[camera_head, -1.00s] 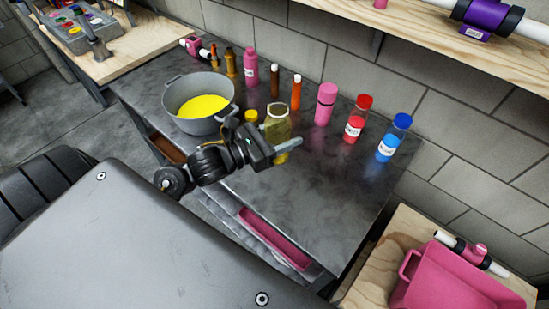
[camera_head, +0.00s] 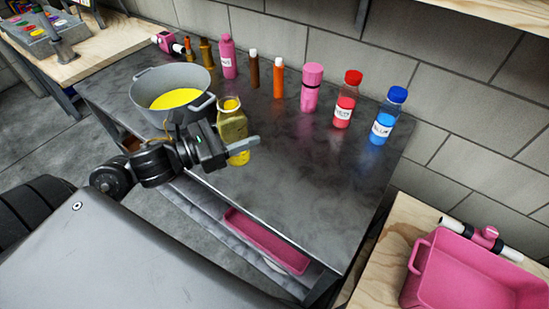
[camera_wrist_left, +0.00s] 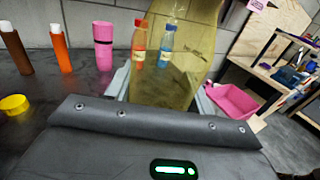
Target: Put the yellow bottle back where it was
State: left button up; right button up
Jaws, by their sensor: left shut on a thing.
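The yellow bottle (camera_head: 231,124) is see-through, uncapped and roughly upright, with some yellow at its bottom. My left gripper (camera_head: 236,146) is shut on it, near the front part of the dark table, just right of the pot. It fills the upper middle of the left wrist view (camera_wrist_left: 175,55), between the fingers. I cannot tell whether its base touches the table. A yellow cap (camera_wrist_left: 14,104) lies on the table in the left wrist view. In the head view the bottle's neck overlaps it. My right gripper is not in view.
A grey pot (camera_head: 143,99) of yellow liquid stands left of the bottle. Along the back are a pink bottle (camera_head: 227,58), brown bottle (camera_head: 253,70), orange bottle (camera_head: 278,80), pink flask (camera_head: 311,90), red bottle (camera_head: 345,102) and blue bottle (camera_head: 386,118). The table's right front is clear.

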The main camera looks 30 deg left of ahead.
pick_arm(q)
jog(key=w+d+f, duration=0.1)
jog(key=w+f, duration=0.1)
jog(key=f, duration=0.1)
jog(key=w+d+f+p, duration=0.1)
jog(key=w+d+f, duration=0.1)
jog(key=w+f, duration=0.1)
jog(key=w+d+f+p, duration=0.1)
jog(key=w+f, duration=0.2)
jog(key=f, duration=0.1)
jog(key=shift+d+f, duration=0.25)
jog(key=shift+d, duration=0.05)
jog(key=shift+f, duration=0.2)
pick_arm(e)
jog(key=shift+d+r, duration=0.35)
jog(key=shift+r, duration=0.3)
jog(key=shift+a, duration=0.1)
